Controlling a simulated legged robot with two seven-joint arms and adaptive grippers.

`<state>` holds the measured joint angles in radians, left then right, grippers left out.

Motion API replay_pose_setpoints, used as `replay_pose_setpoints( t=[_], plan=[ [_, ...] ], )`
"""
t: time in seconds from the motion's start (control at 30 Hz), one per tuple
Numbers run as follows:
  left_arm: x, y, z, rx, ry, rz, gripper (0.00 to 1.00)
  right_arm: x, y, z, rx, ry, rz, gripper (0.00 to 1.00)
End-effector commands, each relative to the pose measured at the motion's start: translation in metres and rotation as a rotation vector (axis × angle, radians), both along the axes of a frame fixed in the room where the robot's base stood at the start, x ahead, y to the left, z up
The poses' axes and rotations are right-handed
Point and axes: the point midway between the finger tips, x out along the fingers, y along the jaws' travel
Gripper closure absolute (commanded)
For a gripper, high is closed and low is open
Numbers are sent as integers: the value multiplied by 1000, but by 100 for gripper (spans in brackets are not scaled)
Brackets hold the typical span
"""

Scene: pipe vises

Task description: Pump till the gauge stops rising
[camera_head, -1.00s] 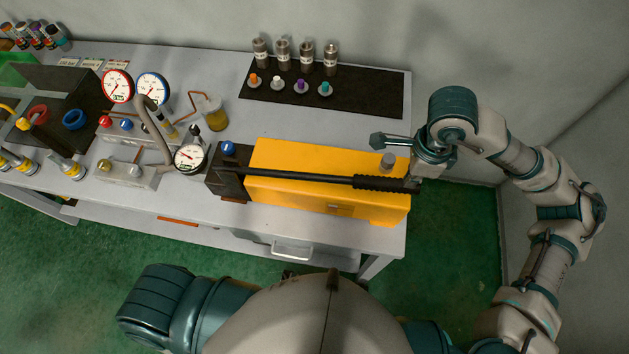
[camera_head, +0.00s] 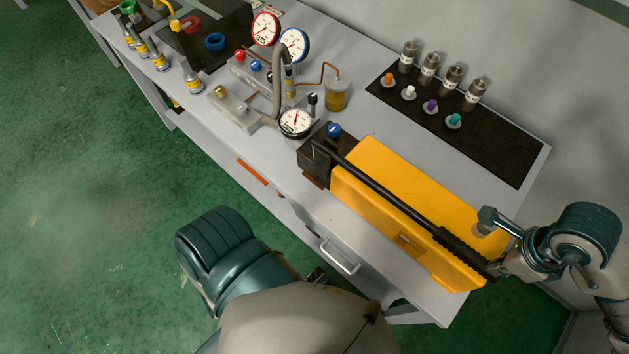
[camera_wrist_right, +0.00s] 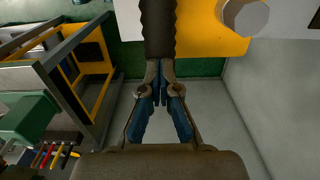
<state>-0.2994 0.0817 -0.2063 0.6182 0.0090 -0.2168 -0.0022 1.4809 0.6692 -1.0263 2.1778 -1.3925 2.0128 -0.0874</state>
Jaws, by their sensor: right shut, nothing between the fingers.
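The yellow hand pump (camera_head: 388,185) lies on the bench with a dark block and blue knob (camera_head: 334,130) at its left end. Its black lever (camera_head: 385,198) runs low along the pump's near side to a ribbed grip (camera_head: 462,248). A white dial gauge (camera_head: 296,122) stands beside the block; its reading is too small to tell. Red-rimmed (camera_head: 265,28) and blue-rimmed (camera_head: 295,43) gauges stand behind it. My right gripper (camera_head: 495,272) is at the lever's end. In the right wrist view its fingers (camera_wrist_right: 161,88) are shut and empty, just below the grip (camera_wrist_right: 158,28). My left gripper is not visible.
A black mat (camera_head: 480,130) behind the pump holds several metal cylinders and coloured-top pieces. A jar of yellow fluid (camera_head: 337,95) stands near the gauges. A drawer handle (camera_head: 340,260) juts from the bench front. Green floor is open at left.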

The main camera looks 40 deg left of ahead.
Motion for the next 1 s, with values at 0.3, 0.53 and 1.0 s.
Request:
replay_pose_setpoints(
  t=[0.3, 0.53, 1.0],
  plan=[
    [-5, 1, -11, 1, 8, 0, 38, 0, -2, -14, 4, 3, 5, 100],
    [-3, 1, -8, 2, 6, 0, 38, 0, -3, -11, 4, 6, 6, 100],
    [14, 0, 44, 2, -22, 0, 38, 0, 16, 64, 3, -1, 4, 100]
  ],
)
